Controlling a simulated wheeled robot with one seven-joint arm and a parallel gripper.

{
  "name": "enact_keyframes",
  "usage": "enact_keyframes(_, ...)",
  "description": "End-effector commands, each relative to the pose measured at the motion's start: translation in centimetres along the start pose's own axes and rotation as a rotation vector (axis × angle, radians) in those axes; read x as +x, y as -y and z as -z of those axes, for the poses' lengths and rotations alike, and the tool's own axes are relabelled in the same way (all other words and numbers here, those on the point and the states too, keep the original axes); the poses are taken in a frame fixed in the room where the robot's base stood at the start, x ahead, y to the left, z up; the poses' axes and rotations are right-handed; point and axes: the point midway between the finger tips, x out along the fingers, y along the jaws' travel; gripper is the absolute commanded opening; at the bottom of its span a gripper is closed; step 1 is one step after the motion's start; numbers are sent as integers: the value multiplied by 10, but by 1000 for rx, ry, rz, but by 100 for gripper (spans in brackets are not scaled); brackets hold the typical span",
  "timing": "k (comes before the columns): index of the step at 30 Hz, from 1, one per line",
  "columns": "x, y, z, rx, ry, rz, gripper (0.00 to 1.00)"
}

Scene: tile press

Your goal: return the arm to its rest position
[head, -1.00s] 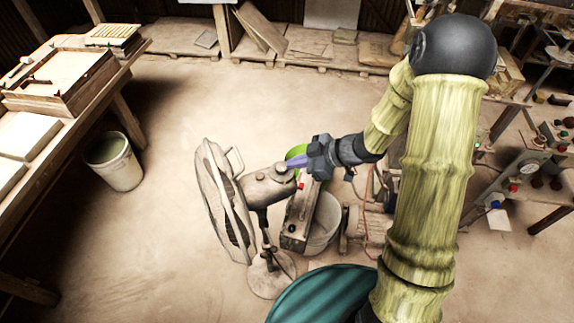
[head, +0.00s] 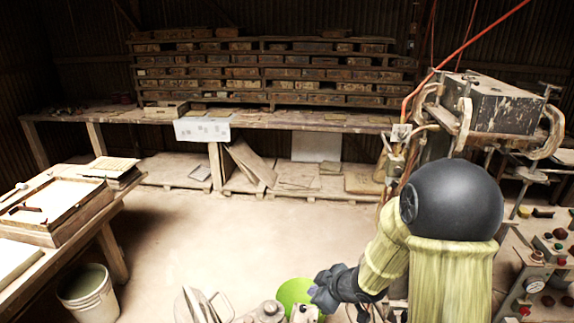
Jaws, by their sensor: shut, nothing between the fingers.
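My arm, with pale yellow-green sleeves and a black ball joint, fills the right side of the head view. It bends down and left to my gripper (head: 316,291), which is dark grey and sits near the bottom edge. Its fingers are shut with nothing between them. They are in front of or beside a bright green round object (head: 295,291); I cannot tell whether they touch.
A workbench (head: 60,244) with wooden trays stands at the left, a white bucket (head: 88,293) beside it. A long table (head: 290,119) with racks of moulds runs along the back. A press (head: 490,106) and control panel (head: 533,285) stand at the right. The middle floor is clear.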

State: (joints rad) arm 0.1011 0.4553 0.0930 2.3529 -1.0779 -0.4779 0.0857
Motion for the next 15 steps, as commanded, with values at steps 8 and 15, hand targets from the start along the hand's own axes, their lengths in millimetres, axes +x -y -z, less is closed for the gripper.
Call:
enact_keyframes(8, -54, -10, -50, 340, 266, -237, 0)
enact_keyframes(15, -102, 32, -88, 700, 446, -295, 0)
